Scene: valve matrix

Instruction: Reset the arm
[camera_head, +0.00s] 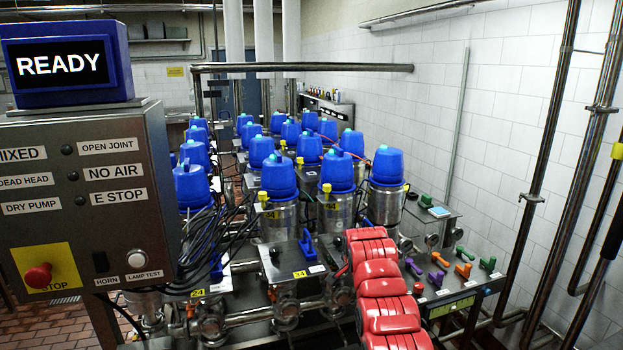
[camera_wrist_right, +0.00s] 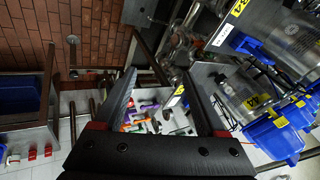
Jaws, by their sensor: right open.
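My right arm, red and segmented (camera_head: 380,290), reaches up from the bottom edge in the head view; its gripper cannot be made out there. In the right wrist view my right gripper (camera_wrist_right: 160,75) has its two dark fingers spread wide, with nothing between them. Beyond the fingers lie floor tiles, steel pipework and small coloured handles (camera_wrist_right: 141,114), apart from the fingers as far as I can see. My left gripper is not in view.
Rows of blue-topped steel valves (camera_head: 279,177) fill the middle. A control cabinet (camera_head: 90,200) with a READY display (camera_head: 62,63) stands at left. A panel with coloured handles (camera_head: 463,300) is right of my arm. Vertical pipes (camera_head: 555,120) stand at right.

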